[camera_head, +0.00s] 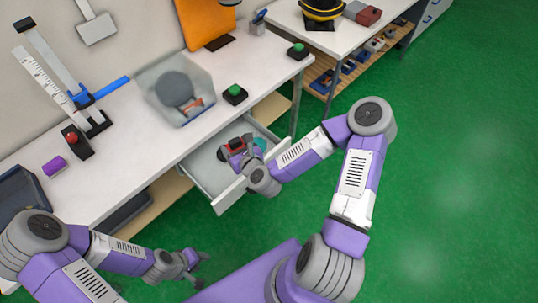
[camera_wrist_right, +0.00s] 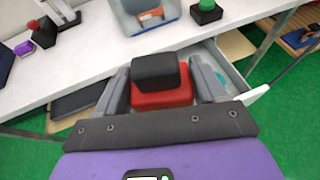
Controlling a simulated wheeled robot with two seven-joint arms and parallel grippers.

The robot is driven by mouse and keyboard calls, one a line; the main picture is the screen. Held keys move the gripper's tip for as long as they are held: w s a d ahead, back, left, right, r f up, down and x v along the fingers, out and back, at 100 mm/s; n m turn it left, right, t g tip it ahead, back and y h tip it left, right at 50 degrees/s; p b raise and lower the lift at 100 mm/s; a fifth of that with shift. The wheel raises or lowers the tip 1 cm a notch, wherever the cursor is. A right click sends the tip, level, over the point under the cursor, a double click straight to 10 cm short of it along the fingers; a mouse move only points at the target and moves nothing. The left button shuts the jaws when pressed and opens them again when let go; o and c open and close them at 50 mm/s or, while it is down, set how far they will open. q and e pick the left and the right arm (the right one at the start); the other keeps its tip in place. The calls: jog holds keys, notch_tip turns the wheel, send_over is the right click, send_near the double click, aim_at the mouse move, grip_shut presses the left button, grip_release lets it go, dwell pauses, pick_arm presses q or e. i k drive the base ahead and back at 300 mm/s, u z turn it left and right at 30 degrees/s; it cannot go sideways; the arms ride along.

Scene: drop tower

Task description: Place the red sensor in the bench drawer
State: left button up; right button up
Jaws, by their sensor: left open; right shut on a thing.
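The red sensor (camera_head: 236,145), a red block with a black top, is between the fingers of my right gripper (camera_head: 236,152). In the right wrist view the sensor (camera_wrist_right: 161,99) sits between both grey fingers (camera_wrist_right: 160,92). The bench drawer (camera_head: 207,188) is pulled open below the bench top. My right gripper and the sensor are over or inside its opening; the height above its floor is hard to tell. The drawer also shows behind the fingers in the wrist view (camera_wrist_right: 232,72). My left gripper (camera_head: 198,268) is open and empty, low over the green floor.
A teal item (camera_head: 260,143) shows in the drawer beside my right gripper. On the bench (camera_head: 135,150) stand a clear-walled grey bin (camera_head: 155,85), a green button (camera_head: 235,94), a height gauge (camera_head: 60,80) and a purple cylinder (camera_head: 53,166). Green floor (camera_head: 450,180) at right is free.

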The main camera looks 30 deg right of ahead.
aim_at(230, 174)
jog(key=z, duration=2.1)
jog(key=i, duration=3.5)
jog(key=u, duration=4.8)
jog(key=i, duration=1)
jog(key=u, duration=0.05)
